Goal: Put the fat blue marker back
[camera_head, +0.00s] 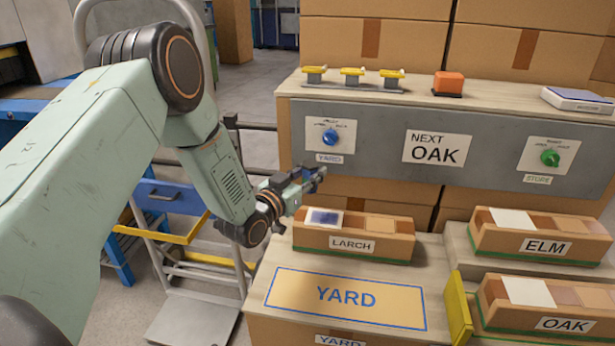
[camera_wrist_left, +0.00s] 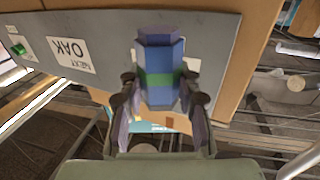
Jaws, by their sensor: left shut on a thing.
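The fat blue marker (camera_wrist_left: 158,62) is thick and six-sided, with a green band around it. It shows in the left wrist view between the fingers of my left gripper (camera_wrist_left: 160,106), which is shut on it. In the head view my left gripper (camera_head: 305,181) is in the air in front of the grey panel, above the LARCH box. The marker is hard to make out there. My right gripper is in neither view.
The grey panel (camera_head: 388,130) has a blue knob (camera_head: 330,137), a green knob (camera_head: 549,157) and a NEXT OAK sign (camera_head: 437,149). Below are the LARCH box (camera_head: 300,238), the YARD area (camera_head: 390,305), the ELM box (camera_head: 490,238) and the OAK box (camera_head: 500,314).

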